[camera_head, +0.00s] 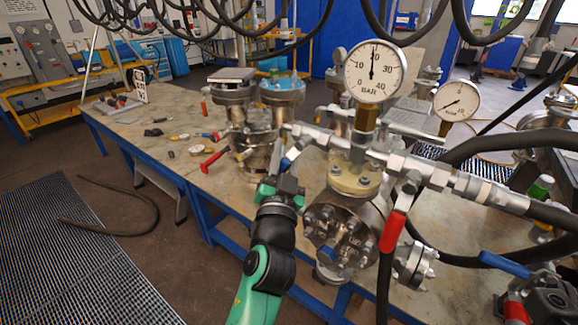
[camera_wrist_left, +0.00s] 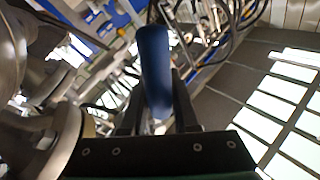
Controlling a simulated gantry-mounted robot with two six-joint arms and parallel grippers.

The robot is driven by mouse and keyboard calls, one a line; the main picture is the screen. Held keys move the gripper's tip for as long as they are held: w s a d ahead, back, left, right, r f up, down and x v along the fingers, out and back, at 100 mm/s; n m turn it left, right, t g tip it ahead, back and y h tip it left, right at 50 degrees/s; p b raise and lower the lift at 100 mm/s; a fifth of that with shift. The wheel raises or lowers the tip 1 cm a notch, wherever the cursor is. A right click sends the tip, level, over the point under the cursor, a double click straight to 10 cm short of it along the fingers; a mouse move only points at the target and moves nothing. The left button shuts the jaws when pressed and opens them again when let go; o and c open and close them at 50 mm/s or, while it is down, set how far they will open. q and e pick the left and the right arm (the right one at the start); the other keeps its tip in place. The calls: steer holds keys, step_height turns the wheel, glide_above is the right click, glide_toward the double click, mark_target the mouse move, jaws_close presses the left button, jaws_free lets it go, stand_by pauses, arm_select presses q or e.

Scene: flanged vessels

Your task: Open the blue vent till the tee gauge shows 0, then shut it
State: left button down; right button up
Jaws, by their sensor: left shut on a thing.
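The blue vent handle (camera_head: 291,158) sits on the left end of the silver pipe tee assembly (camera_head: 352,145), in front of the flanged vessels. My left gripper (camera_head: 287,180) is shut on this handle. In the left wrist view the blue handle (camera_wrist_left: 155,72) stands between the two dark fingers (camera_wrist_left: 158,112). The large gauge (camera_head: 375,71) on the brass stem above the tee is marked BAR, and its needle points straight up near 20. The valve body behind the handle is partly hidden. My right gripper is not in view.
A red lever (camera_head: 393,231) hangs below the pipe to the right. A smaller gauge (camera_head: 456,101) stands behind it. A black hose (camera_head: 520,143) curves along the right. Another blue lever (camera_head: 513,264) is at the lower right. The table's left part has small tools and some bare surface.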

arm_select(q)
steer(key=shift+w+a+r+m+t+h+b, duration=0.1)
steer(key=shift+a+r+m+t+h+b, duration=0.1)
steer(key=shift+m+t+h+b, duration=0.3)
steer(key=c, duration=0.7)
jaws_free()
steer(key=shift+o, duration=0.2)
steer(key=p+v, duration=0.5)
steer(key=v, duration=0.6)
steer(key=shift+s, duration=0.35)
